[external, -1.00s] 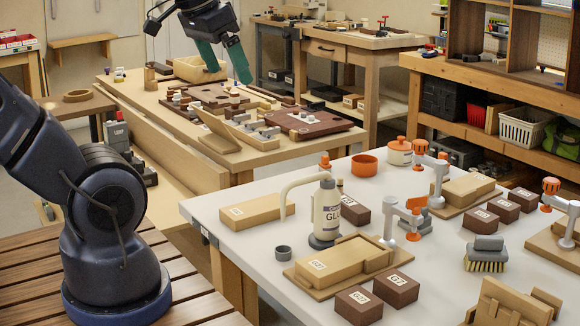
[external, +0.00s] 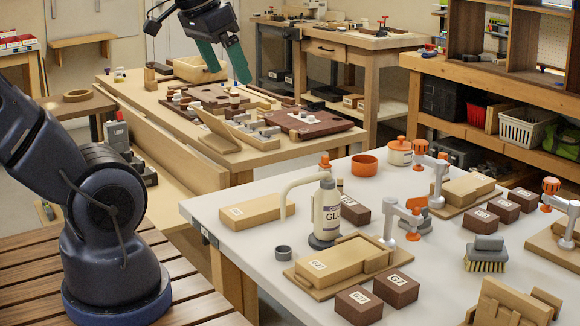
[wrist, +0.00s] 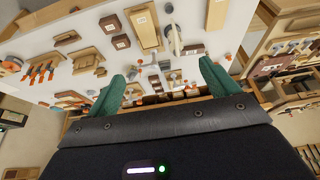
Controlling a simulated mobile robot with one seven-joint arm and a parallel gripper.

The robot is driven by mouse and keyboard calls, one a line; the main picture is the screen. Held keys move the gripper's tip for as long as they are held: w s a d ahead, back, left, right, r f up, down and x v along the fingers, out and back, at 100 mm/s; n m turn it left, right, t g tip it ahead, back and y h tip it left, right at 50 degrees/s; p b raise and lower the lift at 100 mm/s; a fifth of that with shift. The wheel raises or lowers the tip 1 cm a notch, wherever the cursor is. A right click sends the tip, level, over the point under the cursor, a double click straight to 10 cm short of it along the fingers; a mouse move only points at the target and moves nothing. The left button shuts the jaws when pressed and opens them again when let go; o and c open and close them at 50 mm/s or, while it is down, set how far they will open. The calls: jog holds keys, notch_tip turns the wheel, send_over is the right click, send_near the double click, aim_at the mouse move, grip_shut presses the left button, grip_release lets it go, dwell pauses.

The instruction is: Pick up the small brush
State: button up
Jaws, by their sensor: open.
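A small brush (external: 487,253) with a grey handle block and pale bristles stands bristles down on the white table (external: 240,240), toward its right side. My gripper (external: 229,75) is high at the upper left, over the far wooden bench in the picture and well apart from the brush. Its two green fingers are spread with nothing between them. They also show spread in the wrist view (wrist: 161,72). I cannot pick out the brush for certain in the wrist view.
Near the brush are dark labelled blocks (external: 481,221), an orange-and-grey clamp (external: 405,222) and a wooden holder (external: 510,303). A glue bottle (external: 327,210) stands mid-table beside a wooden tray (external: 318,290). Bare white tabletop lies just left of the brush.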

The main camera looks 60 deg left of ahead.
jog(key=c, duration=0.7)
jog(key=shift+o, duration=0.2)
